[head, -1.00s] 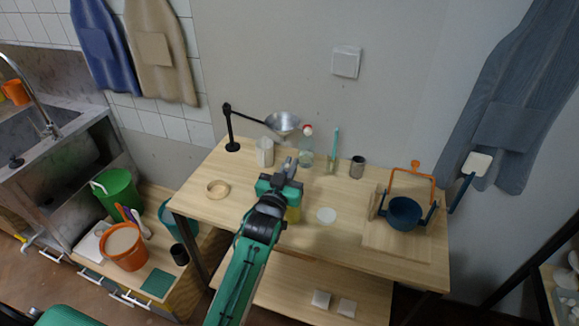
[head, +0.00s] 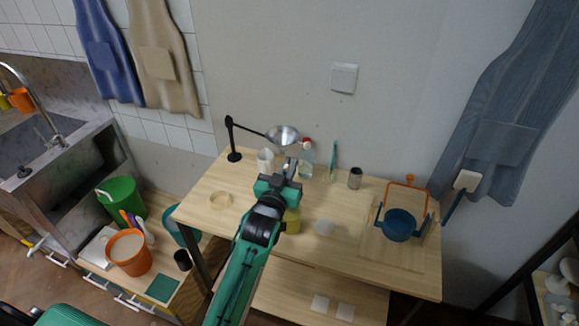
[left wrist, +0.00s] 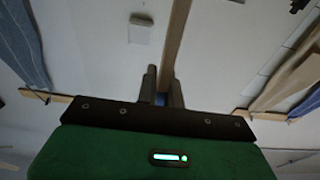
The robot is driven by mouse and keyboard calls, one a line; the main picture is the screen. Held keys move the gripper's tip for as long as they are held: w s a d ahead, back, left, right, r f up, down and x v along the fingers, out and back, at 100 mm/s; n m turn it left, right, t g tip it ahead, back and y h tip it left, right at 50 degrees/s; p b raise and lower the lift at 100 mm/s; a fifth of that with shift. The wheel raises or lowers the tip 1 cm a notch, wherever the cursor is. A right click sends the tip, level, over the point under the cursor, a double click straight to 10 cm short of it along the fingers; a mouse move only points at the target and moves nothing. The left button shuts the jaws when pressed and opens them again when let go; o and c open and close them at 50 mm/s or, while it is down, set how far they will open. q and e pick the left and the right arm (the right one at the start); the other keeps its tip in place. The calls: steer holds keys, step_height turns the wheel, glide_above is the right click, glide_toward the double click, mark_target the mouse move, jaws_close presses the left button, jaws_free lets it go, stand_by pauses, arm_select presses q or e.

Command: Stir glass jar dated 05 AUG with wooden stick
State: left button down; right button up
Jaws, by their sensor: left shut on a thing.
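My left gripper (head: 290,167) is over the wooden table, in front of the metal lamp shade. In the left wrist view, its fingers (left wrist: 163,88) are shut on a wooden stick (left wrist: 178,40) that runs past the fingertips to the top of the picture. The stick cannot be made out in the head view. A whitish jar (head: 265,160) stands just behind and left of the gripper. A yellow jar (head: 293,222) stands under the wrist, partly hidden by my arm. No date label is readable, so I cannot tell which jar reads 05 AUG. My right gripper is not in view.
A black lamp (head: 234,155) stands at the back left. A red-capped bottle (head: 306,160), a teal brush (head: 333,160) and a dark can (head: 355,178) line the back. A wooden ring (head: 220,200) lies left; a white disc (head: 325,227) and blue pot (head: 399,224) are right.

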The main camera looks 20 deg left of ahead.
arm_select(q)
steer(key=shift+s+r+p, duration=0.2)
steer(key=shift+r+p, duration=0.75)
steer(key=shift+r, duration=0.25)
steer(key=shift+s+r+p, duration=0.15)
steer(key=shift+r+p, duration=0.75)
steer(key=shift+r, duration=0.25)
step_height(320, 180, up, 5)
steer(key=p, duration=0.4)
